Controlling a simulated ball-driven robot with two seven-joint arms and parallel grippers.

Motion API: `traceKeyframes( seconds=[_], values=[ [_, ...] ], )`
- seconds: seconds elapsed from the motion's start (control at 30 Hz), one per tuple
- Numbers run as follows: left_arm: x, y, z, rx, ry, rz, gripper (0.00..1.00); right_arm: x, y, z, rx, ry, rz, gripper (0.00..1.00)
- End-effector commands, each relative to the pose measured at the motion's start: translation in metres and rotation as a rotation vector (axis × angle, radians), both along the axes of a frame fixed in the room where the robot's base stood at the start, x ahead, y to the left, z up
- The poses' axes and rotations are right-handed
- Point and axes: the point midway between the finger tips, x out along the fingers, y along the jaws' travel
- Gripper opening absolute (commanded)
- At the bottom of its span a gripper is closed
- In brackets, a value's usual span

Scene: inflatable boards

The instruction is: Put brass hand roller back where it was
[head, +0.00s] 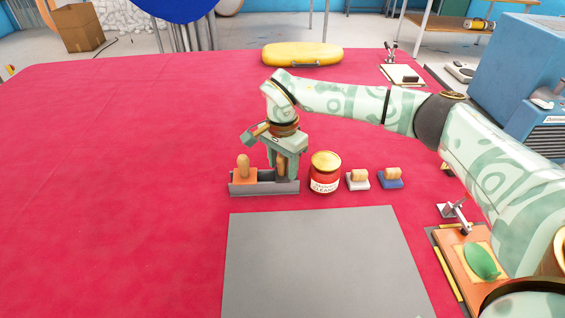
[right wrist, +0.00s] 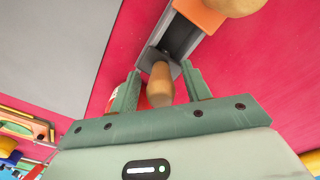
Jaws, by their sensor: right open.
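A grey tray (head: 264,188) stands on the red table, above the grey sheet. A wooden handle (head: 281,164), which I take to be the brass hand roller's, stands upright in its right part. No brass shows. My right gripper (head: 283,168) points down over that part. In the right wrist view the handle (right wrist: 160,85) is between the two open fingers, with a gap on each side. An orange block with a wooden knob (head: 243,172) fills the tray's left part; the block (right wrist: 203,14) also shows in the right wrist view. My left gripper is out of view.
A red and white can (head: 325,172) stands close right of the tray, with two small wooden-handled blocks (head: 358,179) beyond it. The grey sheet (head: 325,265) is bare. A yellow case (head: 302,54) lies at the back. The table's left side is clear.

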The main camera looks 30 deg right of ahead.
Motion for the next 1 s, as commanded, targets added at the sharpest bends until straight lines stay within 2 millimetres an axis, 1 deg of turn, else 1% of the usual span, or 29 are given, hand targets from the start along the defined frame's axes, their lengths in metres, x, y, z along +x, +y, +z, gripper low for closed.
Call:
traceKeyframes(
  seconds=[0.1,0.17,0.4,0.5,0.6,0.73,1.0],
  values=[
    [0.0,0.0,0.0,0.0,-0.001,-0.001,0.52,0.0,0.0,0.011,0.0,-0.003,-0.001,0.48],
    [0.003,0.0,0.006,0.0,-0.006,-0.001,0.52,0.001,0.0,0.025,0.0,-0.006,0.0,0.48],
    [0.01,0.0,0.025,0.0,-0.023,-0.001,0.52,0.001,0.0,0.086,0.0,-0.009,0.0,0.48],
    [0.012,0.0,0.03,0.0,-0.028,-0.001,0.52,0.001,0.0,0.106,-0.001,-0.007,-0.001,0.48],
    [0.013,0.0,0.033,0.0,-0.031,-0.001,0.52,0.001,0.0,0.12,-0.001,-0.004,0.0,0.48],
    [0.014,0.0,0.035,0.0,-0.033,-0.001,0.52,0.001,0.0,0.128,0.0,-0.002,0.0,0.48],
    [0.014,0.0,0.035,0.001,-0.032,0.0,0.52,0.001,0.0,0.129,0.0,0.0,0.0,0.48]
  ],
)
